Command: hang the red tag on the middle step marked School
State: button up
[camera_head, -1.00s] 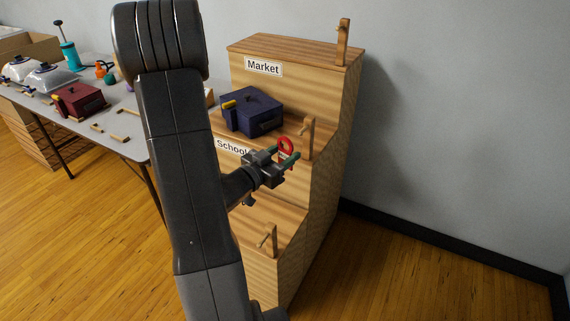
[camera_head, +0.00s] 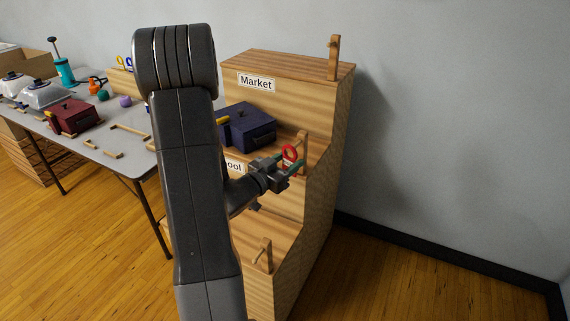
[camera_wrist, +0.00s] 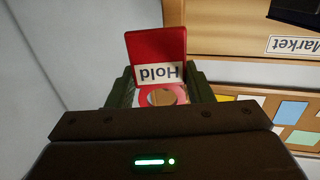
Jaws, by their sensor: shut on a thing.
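The red tag (camera_head: 290,153) is held in my gripper (camera_head: 288,164), whose green fingers are shut on it. In the wrist view the red tag (camera_wrist: 157,48) bears a white "Hold" label, upside down, and its pale ring sits between the fingers (camera_wrist: 160,92). The stepped wooden stand (camera_head: 318,190) has a middle step whose School label (camera_head: 234,167) is partly hidden by my arm. A wooden post (camera_head: 304,137) stands at that step's right end, just behind the tag in the picture. Its peg is mostly hidden. I cannot tell whether tag and post touch.
A navy box (camera_head: 250,128) sits on the middle step, left of the post. Other posts stand on the top step (camera_head: 335,58) and bottom step (camera_head: 266,256). The Market label (camera_head: 256,83) is above. A grey table (camera_head: 95,142) with several items is left. Floor at right is clear.

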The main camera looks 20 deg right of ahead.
aim_at(302, 150)
jog(key=shift+w+d+f+p, duration=0.1)
jog(key=shift+w+d+p, duration=0.25)
jog(key=shift+w+d, duration=1.15)
jog(key=shift+w+d+f+b, duration=0.35)
jog(key=shift+d+f+b, duration=0.15)
jog(key=shift+d+b, duration=0.15)
jog(key=o, duration=1)
jog(key=v, duration=1.3)
jog(key=shift+s+a+b, duration=0.2)
jog(key=shift+a+b, duration=0.15)
